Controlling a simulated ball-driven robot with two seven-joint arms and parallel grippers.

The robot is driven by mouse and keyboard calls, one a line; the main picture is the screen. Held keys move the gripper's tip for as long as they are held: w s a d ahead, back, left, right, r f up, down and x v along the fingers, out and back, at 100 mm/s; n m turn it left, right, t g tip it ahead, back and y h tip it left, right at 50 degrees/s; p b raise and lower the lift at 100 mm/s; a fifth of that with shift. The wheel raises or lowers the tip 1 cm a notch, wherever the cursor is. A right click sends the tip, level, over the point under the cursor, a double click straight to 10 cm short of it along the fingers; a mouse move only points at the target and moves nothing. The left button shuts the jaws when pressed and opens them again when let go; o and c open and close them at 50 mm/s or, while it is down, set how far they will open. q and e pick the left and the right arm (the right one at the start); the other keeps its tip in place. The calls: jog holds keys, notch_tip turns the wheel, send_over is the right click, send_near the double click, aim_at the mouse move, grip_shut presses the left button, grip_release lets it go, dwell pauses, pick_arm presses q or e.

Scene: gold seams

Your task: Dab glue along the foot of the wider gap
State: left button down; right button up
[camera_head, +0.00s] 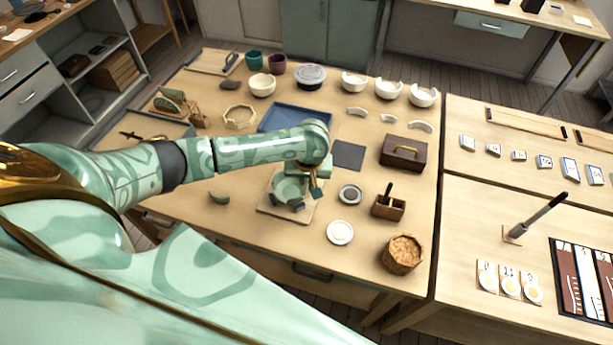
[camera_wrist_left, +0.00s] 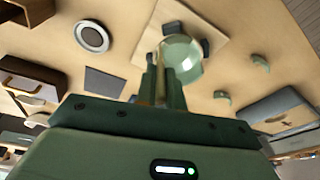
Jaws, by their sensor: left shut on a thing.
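A pale green bowl (camera_head: 287,190) stands on a light wooden board (camera_head: 270,211), with dark blocks against its sides. In the wrist view the bowl (camera_wrist_left: 182,60) is just beyond my fingertips. Its gaps cannot be made out. My left gripper (camera_head: 315,190) points down at the bowl's right side in the head view. It is shut on a thin tool, mostly hidden between the fingers; in the wrist view its tan side (camera_wrist_left: 161,84) shows. Whether its tip touches the bowl cannot be told. A curved green shard (camera_head: 219,198) lies left of the board. My right gripper is not in view.
Right of the board are a grey round dish (camera_head: 350,194), a white dish (camera_head: 340,232), a small wooden box (camera_head: 388,207) with an upright handle, and a cork-coloured pot (camera_head: 402,254). A blue tray (camera_head: 268,121) and brown chest (camera_head: 403,152) stand farther back.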

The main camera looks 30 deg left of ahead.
pick_arm(q)
jog(key=shift+r+p, duration=0.1)
jog(key=shift+p, duration=0.2)
jog(key=shift+w+a, duration=0.25)
jog(key=shift+w, duration=0.85)
jog(key=shift+p, duration=0.35)
jog(key=shift+f, duration=0.25)
dwell(0.5)
